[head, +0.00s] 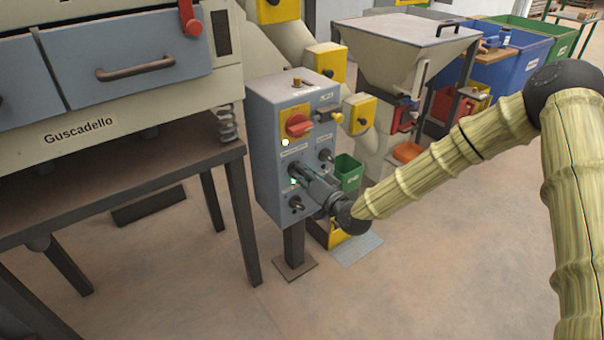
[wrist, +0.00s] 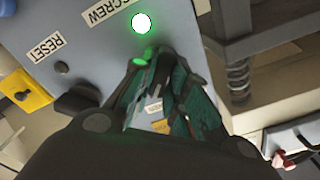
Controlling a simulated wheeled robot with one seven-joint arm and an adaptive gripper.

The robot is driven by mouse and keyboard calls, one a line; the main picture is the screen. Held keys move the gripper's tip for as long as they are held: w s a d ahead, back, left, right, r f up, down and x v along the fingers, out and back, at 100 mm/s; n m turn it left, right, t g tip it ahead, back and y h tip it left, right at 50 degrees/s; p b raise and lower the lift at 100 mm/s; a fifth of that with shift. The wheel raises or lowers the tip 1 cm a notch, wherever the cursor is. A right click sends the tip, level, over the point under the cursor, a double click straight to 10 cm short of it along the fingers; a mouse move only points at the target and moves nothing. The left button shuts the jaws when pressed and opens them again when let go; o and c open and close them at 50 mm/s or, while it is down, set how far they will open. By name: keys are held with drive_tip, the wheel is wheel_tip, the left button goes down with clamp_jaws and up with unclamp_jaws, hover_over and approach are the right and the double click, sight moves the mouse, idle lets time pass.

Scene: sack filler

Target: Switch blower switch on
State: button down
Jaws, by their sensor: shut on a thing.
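The grey control box (head: 275,110) stands on a post in the head view, with several switches on its front face. My gripper (head: 298,181) is at the left middle of that face. In the wrist view my gripper (wrist: 165,75) has its dark green fingers close together against the panel (wrist: 95,35). It is shut on a switch, which the fingers mostly hide. A green glow (wrist: 140,61) shows at the fingertips, and a bright white-green lamp (wrist: 141,23) is beside them. The label at the gripped switch is hidden, so I cannot read whether it is the blower switch.
A red rotary knob (head: 298,125) is higher on the box. Another switch (head: 297,203) sits just below my gripper, and one (head: 326,155) to the right. The wrist view shows a RESET label (wrist: 46,47). The Guscadello machine (head: 130,95) stands close on the left.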

drive_tip(key=c, duration=1.4)
unclamp_jaws()
drive_tip(key=v, duration=1.2)
